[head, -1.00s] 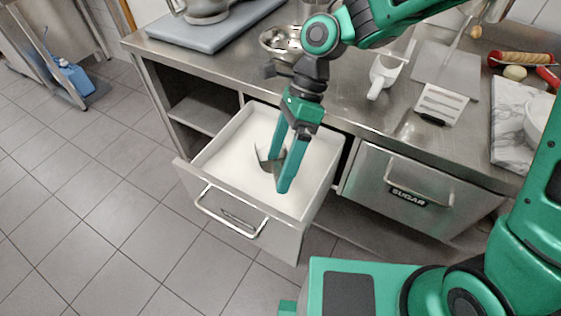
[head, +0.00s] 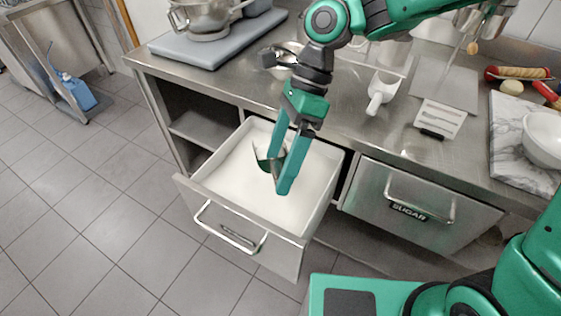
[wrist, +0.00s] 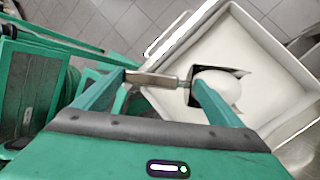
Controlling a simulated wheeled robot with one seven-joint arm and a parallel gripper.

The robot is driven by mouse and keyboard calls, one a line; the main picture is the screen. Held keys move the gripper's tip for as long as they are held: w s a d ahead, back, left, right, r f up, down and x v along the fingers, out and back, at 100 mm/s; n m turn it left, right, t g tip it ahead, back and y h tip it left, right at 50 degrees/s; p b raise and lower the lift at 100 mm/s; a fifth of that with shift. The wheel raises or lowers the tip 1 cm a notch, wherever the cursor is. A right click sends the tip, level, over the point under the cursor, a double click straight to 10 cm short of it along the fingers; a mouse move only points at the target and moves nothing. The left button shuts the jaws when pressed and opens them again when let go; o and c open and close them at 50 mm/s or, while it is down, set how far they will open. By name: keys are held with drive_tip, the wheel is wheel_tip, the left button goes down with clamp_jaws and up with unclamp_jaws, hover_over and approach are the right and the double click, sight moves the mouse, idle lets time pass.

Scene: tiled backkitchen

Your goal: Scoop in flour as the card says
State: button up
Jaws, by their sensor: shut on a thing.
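My gripper (head: 279,176) is over the open drawer (head: 318,190), its fingers closed around the handle of a metal scoop (head: 266,163). In the wrist view the scoop's handle (wrist: 150,78) runs between the fingers, and its dark bowl holds a white mound of flour (wrist: 215,84). White flour (head: 240,185) fills the drawer below. I cannot tell how far the scoop is clear of the flour surface. The card (head: 441,117) stands on the counter at the right, its text too small to read. A white bowl (head: 545,140) sits at the right edge.
A closed drawer labelled SUGAR (head: 410,205) is to the right. On the steel counter (head: 340,110) are a white scoop (head: 383,88), a marble board (head: 505,125), a rolling pin (head: 520,72) and a mixer (head: 205,20) on a grey board. Tiled floor lies open at left.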

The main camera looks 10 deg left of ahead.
wheel_tip(320, 180, up, 10)
drive_tip(key=t, duration=0.2)
drive_tip(key=shift+n+t+y, duration=0.3)
drive_tip(key=shift+y, duration=0.1)
idle(0.7)
